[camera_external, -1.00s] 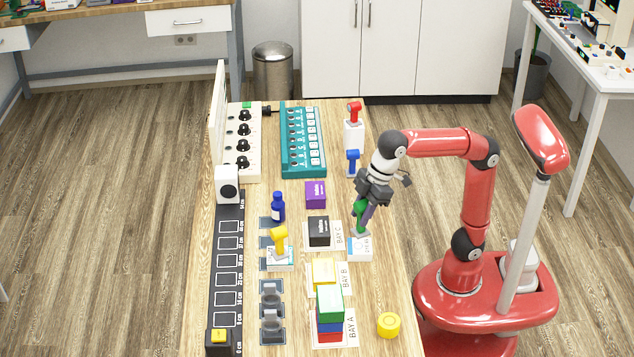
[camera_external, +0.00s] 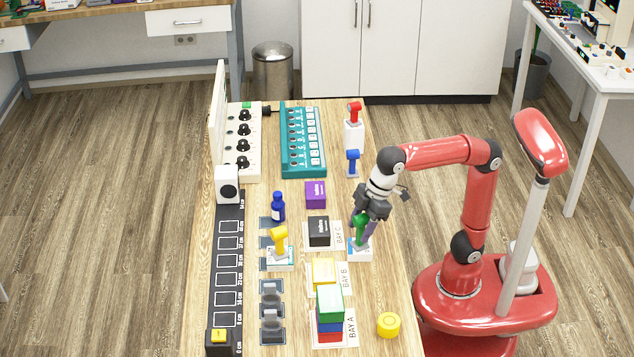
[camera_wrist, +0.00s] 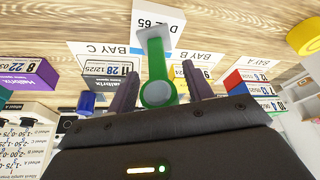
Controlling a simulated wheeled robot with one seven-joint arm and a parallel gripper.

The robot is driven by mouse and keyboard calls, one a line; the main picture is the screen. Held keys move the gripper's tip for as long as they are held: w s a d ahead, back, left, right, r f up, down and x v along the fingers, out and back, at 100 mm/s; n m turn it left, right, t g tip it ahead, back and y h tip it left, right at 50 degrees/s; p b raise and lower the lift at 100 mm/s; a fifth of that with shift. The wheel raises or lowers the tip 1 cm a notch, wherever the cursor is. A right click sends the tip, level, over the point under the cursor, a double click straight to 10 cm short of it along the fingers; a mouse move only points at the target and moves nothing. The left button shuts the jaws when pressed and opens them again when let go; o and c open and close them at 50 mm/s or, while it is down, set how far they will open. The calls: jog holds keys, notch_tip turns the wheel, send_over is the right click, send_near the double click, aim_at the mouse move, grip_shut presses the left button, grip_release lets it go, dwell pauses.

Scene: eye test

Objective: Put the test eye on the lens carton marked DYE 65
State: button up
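The green test eye (camera_external: 361,226) stands upright on a small white carton (camera_external: 360,255) at the table's right side. In the wrist view the carton (camera_wrist: 176,42) shows "D" and "65"; the eye (camera_wrist: 157,93) covers the letters between. The eye's foot appears to rest on the carton's top. My gripper (camera_external: 364,232) is low over the carton, its fingers on either side of the eye. In the wrist view a gap shows between the eye and each finger of my gripper (camera_wrist: 161,72), so it looks open around the eye.
A black box (camera_external: 319,231) stands close to the left, in Bay C. A yellow box (camera_external: 324,272) and a stack of coloured boxes (camera_external: 330,304) are nearer the front. A blue eye (camera_external: 352,161) and a red eye (camera_external: 354,111) stand farther back. A yellow roll (camera_external: 388,324) lies front right.

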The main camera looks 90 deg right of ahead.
jog(key=shift+s+r, duration=0.1)
jog(key=shift+r, duration=0.55)
jog(key=p+v, duration=0.2)
jog(key=v, duration=0.9)
jog(key=shift+p, duration=0.3)
